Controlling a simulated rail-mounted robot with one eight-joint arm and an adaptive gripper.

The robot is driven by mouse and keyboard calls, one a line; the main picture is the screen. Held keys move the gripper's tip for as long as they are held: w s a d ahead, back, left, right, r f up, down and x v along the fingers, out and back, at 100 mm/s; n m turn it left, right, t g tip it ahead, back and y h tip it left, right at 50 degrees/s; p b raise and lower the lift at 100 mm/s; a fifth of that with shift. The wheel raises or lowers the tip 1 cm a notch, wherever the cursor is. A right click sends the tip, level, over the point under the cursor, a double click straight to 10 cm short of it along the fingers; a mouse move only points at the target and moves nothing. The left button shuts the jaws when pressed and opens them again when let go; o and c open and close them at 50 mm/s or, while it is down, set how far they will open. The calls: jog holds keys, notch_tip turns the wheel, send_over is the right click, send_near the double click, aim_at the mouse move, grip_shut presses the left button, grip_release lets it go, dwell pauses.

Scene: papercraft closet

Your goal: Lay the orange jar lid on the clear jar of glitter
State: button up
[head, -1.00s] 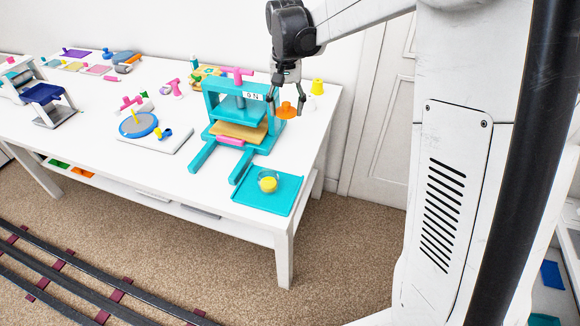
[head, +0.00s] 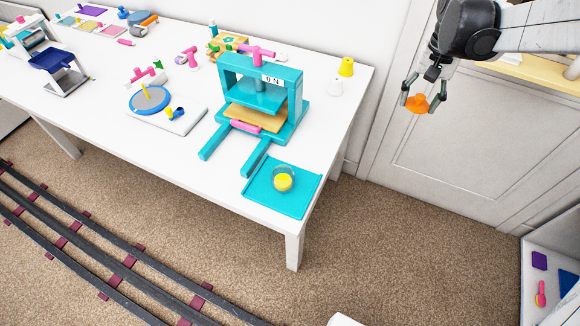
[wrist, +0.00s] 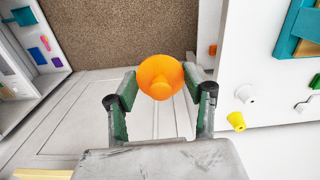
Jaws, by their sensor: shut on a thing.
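My gripper (head: 416,103) is shut on the orange jar lid (head: 418,104), held in the air beyond the table's right end, in front of the door. In the wrist view the orange lid (wrist: 160,76) sits between the two fingers, its knob facing the camera. The clear jar (head: 283,178), with yellow glitter inside, stands on the teal tray (head: 262,199) at the table's front right corner. Its open top shows. In the head view the jar is left of and below the gripper, well apart from it. I do not see the jar in the wrist view.
A teal press (head: 262,90) stands behind the tray on the white table (head: 185,165). A yellow cone-shaped piece (head: 346,67) and a white one (head: 335,87) are near the table's back right corner. Shelves (head: 535,255) stand at the lower right. Open floor lies between.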

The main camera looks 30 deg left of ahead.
jog(key=s+a+n+p, duration=0.1)
jog(key=s+a+n, duration=0.2)
jog(key=s+a, duration=0.65)
jog(key=s+a+n+p, duration=0.1)
jog(key=s+a+n, duration=0.3)
jog(key=a, duration=1)
jog(key=s+a+n+p, duration=0.1)
jog(key=s+a+n, duration=0.2)
jog(key=s+a, duration=0.65)
jog(key=b, duration=0.3)
send_near(283, 167)
jog(key=s+d+f, duration=0.1)
jog(key=s+f, duration=0.1)
jog(key=s, duration=0.1)
jog(key=shift+w+d+f+b, duration=0.1)
jog(key=shift+f+b, duration=0.15)
jog(key=shift+f, duration=0.4)
jog(key=shift+w+a+f+b, duration=0.15)
jog(key=shift+f+b, duration=0.1)
jog(key=shift+f, duration=0.4)
jog(key=shift+w+d+f+b, duration=0.15)
jog(key=shift+f+b, duration=0.1)
jog(key=shift+f, duration=0.4)
jog(key=shift+f, duration=0.2)
jog(key=o, duration=0.8)
